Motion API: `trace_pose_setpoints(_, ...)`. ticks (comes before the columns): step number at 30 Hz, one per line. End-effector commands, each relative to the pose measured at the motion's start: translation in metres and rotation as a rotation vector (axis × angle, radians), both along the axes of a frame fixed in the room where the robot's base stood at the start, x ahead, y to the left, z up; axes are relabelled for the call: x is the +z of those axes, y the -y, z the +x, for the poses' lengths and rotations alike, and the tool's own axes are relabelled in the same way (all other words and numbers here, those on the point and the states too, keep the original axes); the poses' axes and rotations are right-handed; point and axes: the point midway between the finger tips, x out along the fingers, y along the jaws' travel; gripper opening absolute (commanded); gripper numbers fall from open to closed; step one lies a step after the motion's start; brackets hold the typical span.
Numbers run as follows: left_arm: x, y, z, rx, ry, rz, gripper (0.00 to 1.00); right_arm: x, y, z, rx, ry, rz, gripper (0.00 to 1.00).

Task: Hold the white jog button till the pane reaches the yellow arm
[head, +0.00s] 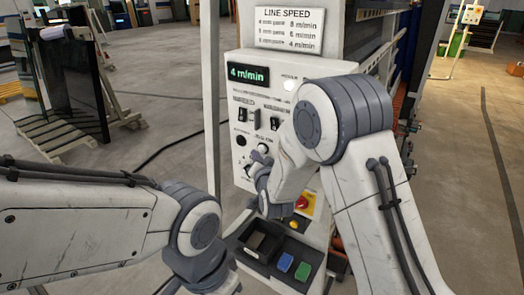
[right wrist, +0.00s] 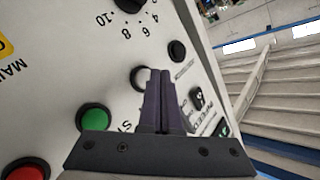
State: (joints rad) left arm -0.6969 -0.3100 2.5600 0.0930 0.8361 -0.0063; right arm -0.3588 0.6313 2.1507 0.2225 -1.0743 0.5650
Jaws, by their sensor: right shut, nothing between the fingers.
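The white jog button (right wrist: 140,77) shows in the right wrist view as a pale round cap in a dark ring on the control panel (right wrist: 60,60). My right gripper (right wrist: 162,72) is shut and empty, its purple-grey fingertips just right of the button and partly covering it. I cannot tell whether the tips touch the button or panel. In the head view the right gripper (head: 262,172) is mostly hidden by my right arm, in front of the panel (head: 240,160). My left gripper is out of frame. I cannot make out the moving pane or the yellow arm.
A green button (right wrist: 93,118), a red button (right wrist: 25,170) and a black button (right wrist: 177,50) sit near the fingers. The panel display (head: 248,75) reads 4 m/min. Below is a tray (head: 243,262) with blue and green items. A dark sheet (head: 75,85) leans at left.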

Motion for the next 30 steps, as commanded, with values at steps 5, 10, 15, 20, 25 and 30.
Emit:
trace_pose_setpoints(5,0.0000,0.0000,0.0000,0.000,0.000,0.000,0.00,0.0000,0.0000,0.0000,0.000,0.000,0.000,0.00)
trace_pose_setpoints(10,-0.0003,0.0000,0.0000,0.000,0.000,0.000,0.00,-0.0001,0.0001,0.0002,0.000,0.000,0.000,0.00)
trace_pose_setpoints(15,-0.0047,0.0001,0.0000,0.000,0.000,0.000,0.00,-0.0011,0.0026,0.0040,-0.001,0.001,0.001,0.00)
trace_pose_setpoints(20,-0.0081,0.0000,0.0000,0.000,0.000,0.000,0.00,-0.0004,0.0055,0.0081,-0.002,0.001,0.001,0.00)
trace_pose_setpoints(25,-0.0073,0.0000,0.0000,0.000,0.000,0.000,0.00,0.0004,0.0053,0.0082,0.000,0.000,0.000,0.00)
trace_pose_setpoints(30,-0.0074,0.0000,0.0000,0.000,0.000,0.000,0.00,0.0002,0.0053,0.0084,0.000,0.000,0.000,0.00)
